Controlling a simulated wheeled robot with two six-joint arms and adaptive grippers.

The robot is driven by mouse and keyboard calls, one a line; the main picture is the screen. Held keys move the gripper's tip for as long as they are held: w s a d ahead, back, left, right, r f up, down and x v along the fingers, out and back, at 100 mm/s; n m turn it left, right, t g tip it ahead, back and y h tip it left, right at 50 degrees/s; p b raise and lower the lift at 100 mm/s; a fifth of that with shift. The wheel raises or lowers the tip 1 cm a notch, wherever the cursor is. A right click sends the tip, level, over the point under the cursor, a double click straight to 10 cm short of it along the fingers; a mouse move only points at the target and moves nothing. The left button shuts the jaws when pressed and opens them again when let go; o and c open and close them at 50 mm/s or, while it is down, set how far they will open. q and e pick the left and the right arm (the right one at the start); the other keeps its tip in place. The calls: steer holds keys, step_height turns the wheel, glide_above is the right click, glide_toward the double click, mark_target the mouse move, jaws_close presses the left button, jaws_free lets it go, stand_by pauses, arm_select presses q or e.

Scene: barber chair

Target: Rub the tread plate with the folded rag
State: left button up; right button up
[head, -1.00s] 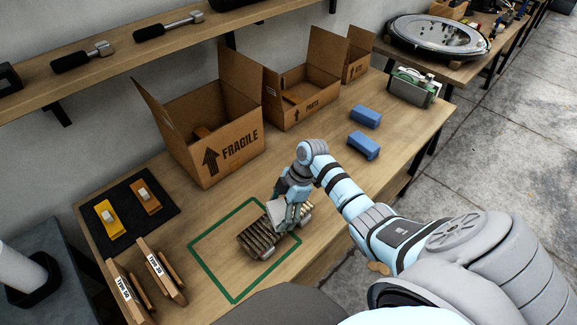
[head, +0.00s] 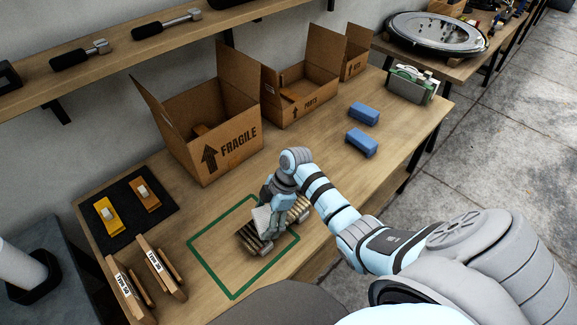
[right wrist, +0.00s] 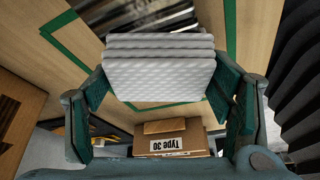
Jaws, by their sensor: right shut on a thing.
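The ribbed tread plate (head: 248,238) lies inside a green outline (head: 233,297) on the wooden bench. My right gripper (head: 268,210) is over the middle of the plate and hides part of it. It is shut on the white folded rag (head: 263,222), low against the ribs; I cannot tell how firmly the rag touches. In the right wrist view the rag (right wrist: 160,75) shows as a dimpled, layered pad between the gripper's two green-padded fingers (right wrist: 160,92). The plate (right wrist: 128,20) shows behind it, dark and shiny. My left gripper is not in view.
Open cardboard boxes (head: 235,148) stand along the bench's back. Two blue blocks (head: 362,142) lie at the right. A black mat (head: 110,192) with yellow and brown pieces and labelled wooden boards (head: 150,262) are at the left. The bench between the outline and the blue blocks is clear.

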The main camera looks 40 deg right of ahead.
steer(key=d, duration=0.3)
steer(key=shift+w+d, duration=0.1)
steer(key=shift+w, duration=0.2)
steer(key=shift+w+d+f+b, duration=0.1)
steer(key=shift+d+b, duration=0.2)
steer(key=shift+d, duration=0.55)
steer(key=shift+w+d+r+b, duration=0.15)
steer(key=shift+d+b, duration=0.2)
steer(key=shift+d, duration=0.55)
steer(key=shift+w+d+f+b, duration=0.15)
steer(key=shift+d+b, duration=0.15)
steer(key=shift+d, duration=0.55)
step_height(320, 180, up, 3)
steer(key=shift+f+p, duration=0.2)
steer(key=shift+p, duration=0.9)
arm_select(q)
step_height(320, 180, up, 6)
steer(key=p, duration=0.5)
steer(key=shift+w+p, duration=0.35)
arm_select(e)
step_height(320, 180, up, 6)
steer(key=shift+a+f, duration=0.1)
steer(key=shift+f, duration=0.1)
steer(key=shift+f, duration=0.1)
